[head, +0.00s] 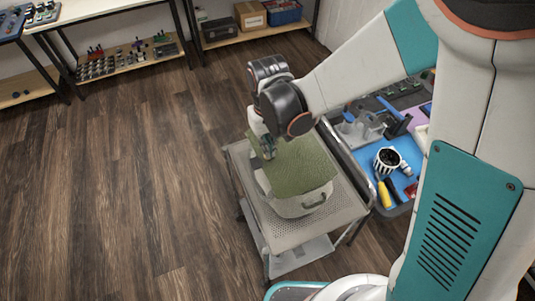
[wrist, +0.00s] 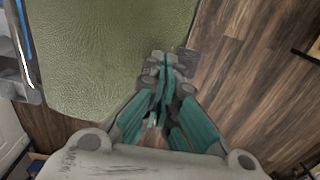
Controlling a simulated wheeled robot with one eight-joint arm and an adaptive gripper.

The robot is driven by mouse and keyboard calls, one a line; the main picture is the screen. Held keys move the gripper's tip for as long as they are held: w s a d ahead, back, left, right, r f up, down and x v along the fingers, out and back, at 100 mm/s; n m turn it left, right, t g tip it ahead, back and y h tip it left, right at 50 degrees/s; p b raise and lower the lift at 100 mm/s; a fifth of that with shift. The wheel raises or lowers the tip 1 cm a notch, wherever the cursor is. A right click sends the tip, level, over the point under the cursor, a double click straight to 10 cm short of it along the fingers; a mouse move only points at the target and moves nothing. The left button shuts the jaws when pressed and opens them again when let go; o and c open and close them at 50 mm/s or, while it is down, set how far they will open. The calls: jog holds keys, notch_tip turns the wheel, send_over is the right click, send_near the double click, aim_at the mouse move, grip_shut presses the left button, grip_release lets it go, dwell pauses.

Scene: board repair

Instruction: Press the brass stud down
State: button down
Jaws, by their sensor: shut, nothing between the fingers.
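A green board or panel (head: 302,166) lies on a pale, rounded holder (head: 305,204) on a grey perforated cart. It also fills the upper left of the wrist view (wrist: 100,50). My gripper (head: 268,150) is at the panel's far left corner. In the wrist view my gripper (wrist: 163,62) has its teal fingers together with nothing between them, over the panel's edge near a small dark grey piece (wrist: 186,58). I cannot tell whether the fingertips touch anything. I cannot make out the brass stud in either view.
The grey cart (head: 341,211) has bare top around the holder. Shelves with parts stand at the back. The wooden floor at left is clear.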

jog(key=shift+f+b, duration=1.45)
jog(key=shift+f, duration=0.1)
dwell(0.9)
jog(key=shift+r, duration=0.1)
jog(key=shift+r+p, duration=2.7)
jog(key=shift+r, duration=1.3)
